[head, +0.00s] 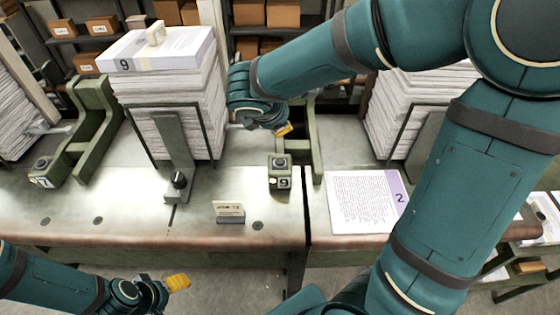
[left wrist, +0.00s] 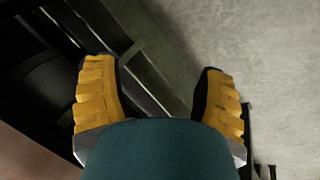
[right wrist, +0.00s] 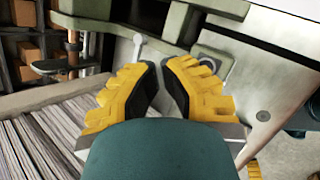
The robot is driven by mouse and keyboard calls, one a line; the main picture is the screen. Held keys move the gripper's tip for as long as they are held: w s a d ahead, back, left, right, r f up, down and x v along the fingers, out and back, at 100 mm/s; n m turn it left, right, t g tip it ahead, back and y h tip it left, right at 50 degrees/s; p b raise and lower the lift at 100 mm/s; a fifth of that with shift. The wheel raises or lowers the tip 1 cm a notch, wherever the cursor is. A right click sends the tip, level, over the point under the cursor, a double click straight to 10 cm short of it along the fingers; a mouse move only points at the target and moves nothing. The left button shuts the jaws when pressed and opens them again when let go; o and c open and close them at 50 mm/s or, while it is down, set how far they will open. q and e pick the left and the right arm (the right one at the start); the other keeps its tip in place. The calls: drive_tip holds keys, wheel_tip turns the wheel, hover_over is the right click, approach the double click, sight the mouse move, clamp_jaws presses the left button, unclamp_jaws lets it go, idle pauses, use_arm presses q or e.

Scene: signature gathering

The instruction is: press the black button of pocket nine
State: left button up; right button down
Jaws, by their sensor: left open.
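The pocket nine button box (head: 280,183) stands on the bench in the head view, a small green box with a "9" label on its front. Its round black button (head: 281,160) is on top and shows clear. My right gripper (head: 284,130) is just behind and above it, apart from the button in the picture, largely hidden by its own wrist. In the right wrist view its fingers (right wrist: 160,75) are drawn close together with nothing between them. My left gripper (head: 178,283) is low in front of the bench, open and empty; its spread fingers show in the left wrist view (left wrist: 160,95).
A tall paper stack (head: 185,105) topped by a "9" sheet stands left of the box. A knob (head: 179,181) and a small card (head: 229,210) are nearby. A sheet marked "2" (head: 362,202) lies to the right. A button box marked "7" (head: 43,170) is far left.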

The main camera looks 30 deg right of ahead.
sight(280, 162)
use_arm(q)
wheel_tip(280, 162, down, 7)
drive_tip(key=s+b, duration=0.2)
drive_tip(key=b, duration=0.4)
drive_tip(key=shift+d+r+g, duration=0.2)
drive_tip(key=shift+g, duration=0.1)
use_arm(e)
drive_tip(key=shift+f, duration=4)
use_arm(q)
drive_tip(key=shift+f+b, duration=0.45)
drive_tip(key=shift+b, duration=0.1)
use_arm(e)
drive_tip(key=shift+f, duration=0.4)
use_arm(q)
drive_tip(key=shift+f+b, duration=0.45)
use_arm(e)
drive_tip(key=shift+f, duration=0.45)
use_arm(q)
drive_tip(key=shift+r, duration=0.2)
use_arm(e)
drive_tip(key=shift+r, duration=0.15)
use_arm(q)
drive_tip(key=shift+r+p, duration=0.5)
drive_tip(key=shift+p, duration=0.2)
use_arm(e)
drive_tip(key=shift+r, duration=0.75)
